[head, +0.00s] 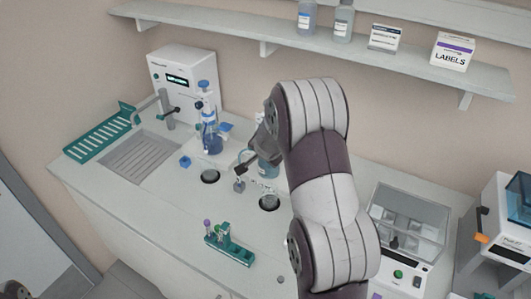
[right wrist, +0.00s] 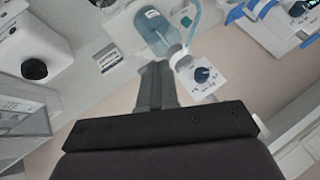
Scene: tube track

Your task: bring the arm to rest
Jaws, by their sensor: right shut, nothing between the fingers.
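My right arm (head: 325,180) reaches up over the bench from the bottom of the head view and bends down to the left. My right gripper (head: 240,178) hangs above the bench, beside a bottle with bluish liquid (head: 268,163). In the right wrist view the two fingers of my right gripper (right wrist: 156,72) are together, with nothing between them. A bottle with blue liquid (right wrist: 158,32) shows just beyond the fingertips; I cannot tell whether they touch. My left gripper is not in view.
A blue-liquid bottle with a dispenser (head: 211,140) stands left of the gripper. A teal tube rack (head: 230,248) lies nearer the front. A balance with a clear shield (head: 408,220) is right of my arm. A shelf (head: 230,22) runs along the wall above.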

